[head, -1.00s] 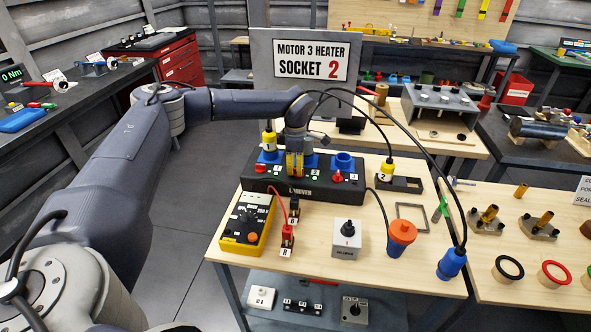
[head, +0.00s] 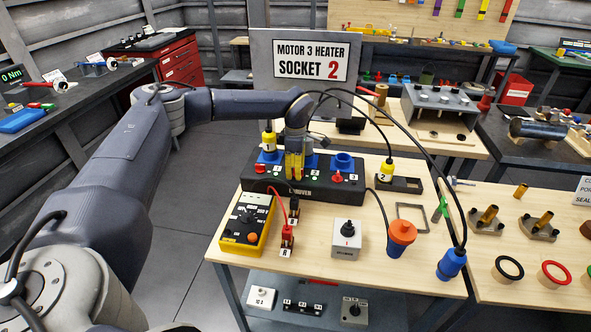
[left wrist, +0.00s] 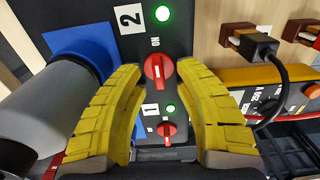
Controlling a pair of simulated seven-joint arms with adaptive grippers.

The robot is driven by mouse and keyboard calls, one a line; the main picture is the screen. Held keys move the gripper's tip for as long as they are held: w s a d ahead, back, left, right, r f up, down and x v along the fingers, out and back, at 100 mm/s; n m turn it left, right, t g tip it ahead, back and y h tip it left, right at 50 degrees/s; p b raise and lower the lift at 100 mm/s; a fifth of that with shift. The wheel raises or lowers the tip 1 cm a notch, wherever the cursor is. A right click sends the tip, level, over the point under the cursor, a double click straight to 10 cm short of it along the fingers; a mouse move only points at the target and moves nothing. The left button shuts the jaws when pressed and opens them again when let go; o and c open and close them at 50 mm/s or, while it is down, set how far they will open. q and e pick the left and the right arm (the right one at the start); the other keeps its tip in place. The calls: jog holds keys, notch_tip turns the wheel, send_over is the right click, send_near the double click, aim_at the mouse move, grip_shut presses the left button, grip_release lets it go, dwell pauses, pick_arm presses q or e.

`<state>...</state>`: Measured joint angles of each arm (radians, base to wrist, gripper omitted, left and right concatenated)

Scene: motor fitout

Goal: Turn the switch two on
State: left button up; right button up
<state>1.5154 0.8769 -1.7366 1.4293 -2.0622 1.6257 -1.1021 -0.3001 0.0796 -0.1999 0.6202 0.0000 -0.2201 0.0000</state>
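A black power box (head: 245,181) with blue sockets and red rotary switches stands on the bench. My left gripper (head: 294,173) points down at its middle. In the left wrist view, the red knob of switch 2 (left wrist: 158,71) lies between the yellow fingertips of my open left gripper (left wrist: 158,74), with narrow gaps at its sides. The knob's ridge lies roughly upright in that picture, in line with the ON mark (left wrist: 155,42). The green lamp (left wrist: 162,13) by the number 2 is lit. Switch 1's red knob (left wrist: 167,130) shows below, its lamp green. My right gripper is not in view.
A sign (head: 312,60) behind reads "Motor 3 heater socket 2". A yellow meter (head: 246,223), a grey box with a black knob (head: 346,239), an orange plug (head: 401,236) and a blue plug (head: 451,264) stand in front. Black cables arch over the bench's right side.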

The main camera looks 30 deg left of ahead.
pick_arm(q)
jog(key=shift+r, duration=0.15)
notch_tip(320, 180, up, 12)
dwell(0.7)
dwell(0.4)
